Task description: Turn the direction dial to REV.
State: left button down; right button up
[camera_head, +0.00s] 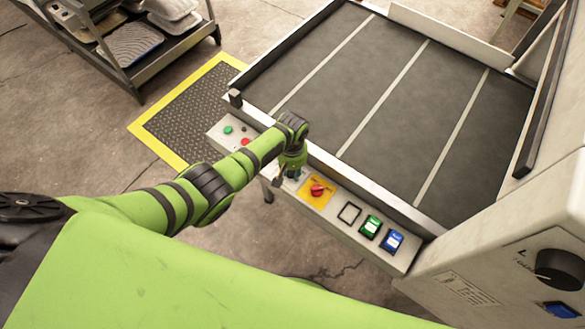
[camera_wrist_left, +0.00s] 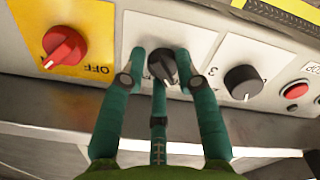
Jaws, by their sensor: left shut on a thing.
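The direction dial (camera_wrist_left: 162,66) is a black knob with a pale pointer mark on a white plate in the left wrist view. Its lettering is mostly hidden by fingers, so I cannot read its setting. My left gripper (camera_wrist_left: 163,75) has green fingers shut on this knob, one on each side and one in front. In the head view my left gripper (camera_head: 286,178) reaches down to the control panel (camera_head: 338,222), hiding the dial. My right gripper is in neither view.
A red switch on a yellow plate marked OFF (camera_wrist_left: 65,48) sits left of the dial. A second black knob (camera_wrist_left: 243,82) and a red button (camera_wrist_left: 295,90) sit to its right. The head view shows a dark belt bed (camera_head: 400,95) behind the panel and a rack (camera_head: 130,60).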

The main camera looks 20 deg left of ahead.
aim_at(291, 173)
pick_arm(q)
jog(key=shift+s+a+f, duration=0.15)
jog(key=shift+s+f, duration=0.1)
jog(key=shift+s, duration=0.2)
jog(key=c, duration=1)
grip_release()
jog(key=shift+o, duration=0.2)
jog(key=shift+w+r, duration=0.1)
jog(key=shift+r, duration=0.05)
jog(key=shift+w+r, duration=0.2)
jog(key=shift+r, duration=0.15)
notch_tip(291, 173, up, 11)
jog(key=shift+s+r, duration=0.15)
jog(key=shift+s, duration=0.05)
